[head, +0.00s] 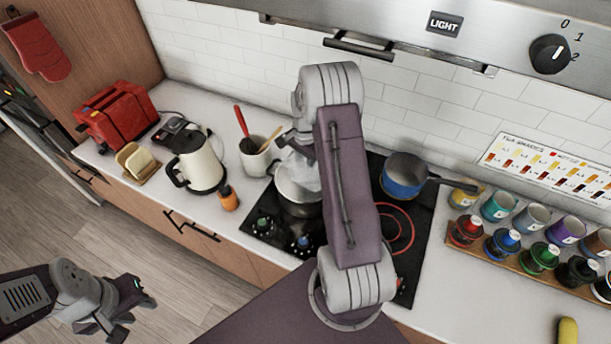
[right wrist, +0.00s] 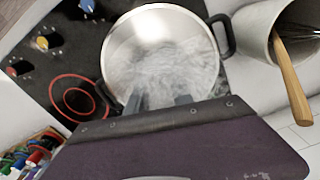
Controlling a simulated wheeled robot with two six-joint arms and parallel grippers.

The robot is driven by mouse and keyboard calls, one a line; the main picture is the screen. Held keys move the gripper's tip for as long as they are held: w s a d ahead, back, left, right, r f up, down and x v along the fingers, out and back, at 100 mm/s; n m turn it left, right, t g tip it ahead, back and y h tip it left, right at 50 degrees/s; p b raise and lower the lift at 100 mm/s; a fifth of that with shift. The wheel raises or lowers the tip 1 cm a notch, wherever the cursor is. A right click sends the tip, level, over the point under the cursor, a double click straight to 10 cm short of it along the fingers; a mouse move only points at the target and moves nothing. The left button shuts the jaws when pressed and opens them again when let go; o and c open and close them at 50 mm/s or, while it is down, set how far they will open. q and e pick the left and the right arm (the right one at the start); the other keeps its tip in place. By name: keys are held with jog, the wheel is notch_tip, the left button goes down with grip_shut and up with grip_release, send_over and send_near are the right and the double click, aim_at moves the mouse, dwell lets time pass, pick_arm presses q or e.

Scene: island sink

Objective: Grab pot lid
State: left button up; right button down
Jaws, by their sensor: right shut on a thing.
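The steel pot (head: 300,209) is on the black cooktop, mostly behind my right arm. Its shiny lid (head: 297,179) is at the pot's top; in the right wrist view the lid (right wrist: 165,45) is a bright round disc between the two dark pot handles. My right gripper (right wrist: 160,103) reaches over the lid and is shut on it near the middle; the fingers hide the grip point. I cannot tell whether the lid rests on the pot or is slightly raised. My left gripper (head: 138,293) hangs over the floor at lower left, away from the counter, its jaw opening unclear.
A utensil crock (head: 255,160), cream kettle (head: 197,163) and orange bottle (head: 229,200) stand left of the pot. A blue pan (head: 403,177) is on the cooktop to the right, near a red burner ring. Several paint-like jars stand in a rack (head: 520,262) at right.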

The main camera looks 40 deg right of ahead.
jog(key=shift+r, duration=0.1)
jog(key=shift+r, duration=0.15)
jog(key=r+b, duration=0.1)
jog(key=r, duration=0.1)
jog(key=r+b, duration=0.1)
jog(key=r, duration=0.1)
jog(key=shift+s+d, duration=0.1)
jog(key=shift+s, duration=0.3)
jog(key=s+d+r+b, duration=0.1)
jog(key=s+r+b, duration=0.2)
jog(key=s+r, duration=0.3)
jog(key=shift+s+r, duration=0.3)
jog(key=shift+s, duration=2.1)
